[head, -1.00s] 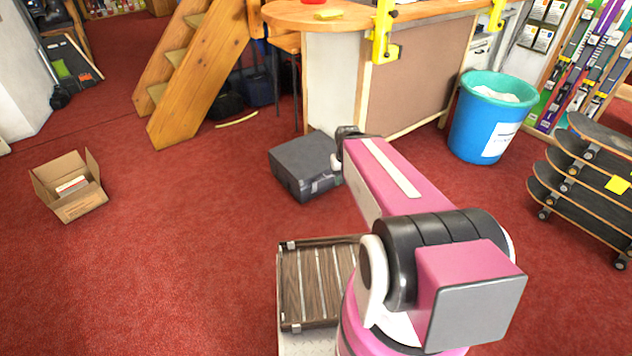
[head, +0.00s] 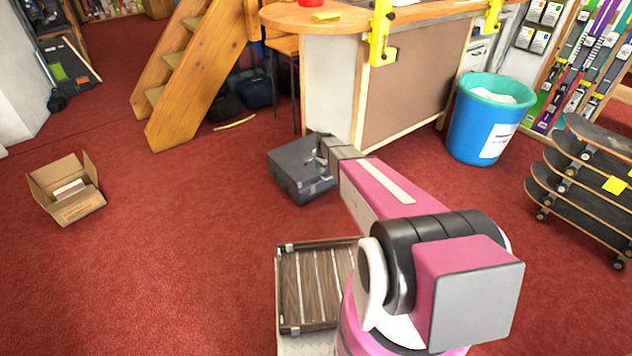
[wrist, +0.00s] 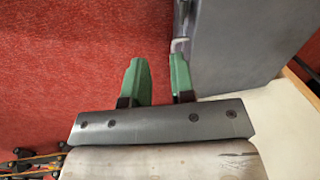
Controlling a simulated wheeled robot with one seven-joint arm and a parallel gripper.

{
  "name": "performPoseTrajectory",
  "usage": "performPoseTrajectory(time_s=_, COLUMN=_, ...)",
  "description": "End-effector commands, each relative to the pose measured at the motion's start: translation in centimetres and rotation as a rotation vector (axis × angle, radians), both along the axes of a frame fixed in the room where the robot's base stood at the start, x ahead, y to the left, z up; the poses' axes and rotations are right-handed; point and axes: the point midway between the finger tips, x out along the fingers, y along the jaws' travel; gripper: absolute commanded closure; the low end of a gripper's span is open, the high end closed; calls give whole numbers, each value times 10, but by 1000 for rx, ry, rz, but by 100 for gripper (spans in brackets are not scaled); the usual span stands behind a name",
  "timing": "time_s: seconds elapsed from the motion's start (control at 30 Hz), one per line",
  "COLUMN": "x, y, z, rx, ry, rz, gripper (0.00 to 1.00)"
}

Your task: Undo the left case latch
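The dark grey case (head: 290,158) lies on the red carpet in front of the counter, in the middle of the head view. In the wrist view its grey side (wrist: 240,45) fills the upper right. A pale metallic latch-like part (wrist: 181,45) shows at the case's edge, just beyond the right finger; I cannot tell whether it is fastened. My gripper (wrist: 158,62) has two green fingers, apart with nothing between them, and points along the case's edge. In the head view my gripper (head: 321,154) is at the case's right end and partly hides it.
A counter (head: 415,90) with yellow clamps stands behind the case. A blue bin (head: 478,135) and stacked skateboards (head: 582,200) are at the right. An open cardboard box (head: 68,205) is at the left. The carpet left of the case is clear.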

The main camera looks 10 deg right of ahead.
Motion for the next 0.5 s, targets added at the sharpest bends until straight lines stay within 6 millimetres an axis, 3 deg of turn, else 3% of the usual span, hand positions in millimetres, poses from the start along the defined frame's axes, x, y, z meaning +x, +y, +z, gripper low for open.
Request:
performPoseTrajectory(time_s=0.03, x=25, y=2, z=-19, rx=11, ry=-2, rz=-42, gripper=77)
performPoseTrajectory(time_s=0.13, x=43, y=3, z=-36, rx=26, ry=-5, rz=-106, gripper=77)
performPoseTrajectory(time_s=0.5, x=53, y=6, z=-59, rx=35, ry=-9, rz=-145, gripper=77)
